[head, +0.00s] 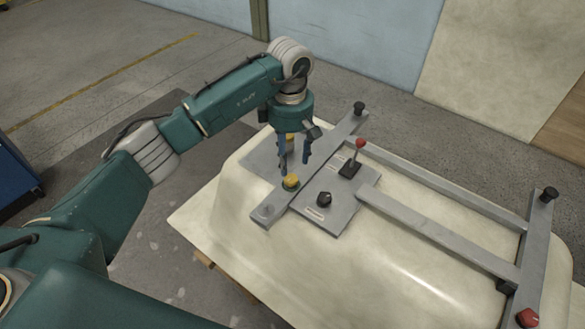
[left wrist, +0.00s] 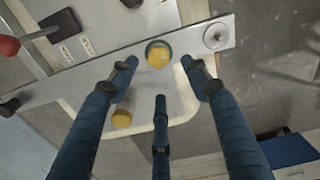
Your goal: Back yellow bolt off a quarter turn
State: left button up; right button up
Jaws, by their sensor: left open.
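A yellow bolt (head: 291,181) with a dark green collar sits on a grey metal bar (head: 330,145) on the pale tub shell. In the left wrist view the same yellow bolt (left wrist: 158,54) shows between and just beyond the fingertips. A second yellow piece (head: 290,137) is partly hidden behind my gripper; it also shows in the left wrist view (left wrist: 121,118). My left gripper (head: 295,164) has three blue fingers, spread open and empty, pointing down over the collared bolt. Whether a finger touches it cannot be told. My right gripper is not in view.
A lever with a red ball (head: 360,143) and a black knob (head: 324,199) stand on a grey plate right of the bolt. A grey rail frame (head: 440,235) with black end knobs and a red knob (head: 527,317) extends right. The shell's near surface (head: 330,275) is clear.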

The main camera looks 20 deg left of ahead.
aim_at(291, 178)
pick_arm(q)
notch_tip(291, 178, down, 7)
jog(key=shift+w+f+p, duration=0.1)
jog(key=shift+f+p, duration=0.05)
jog(key=shift+p, duration=0.6)
jog(key=c, duration=1.2)
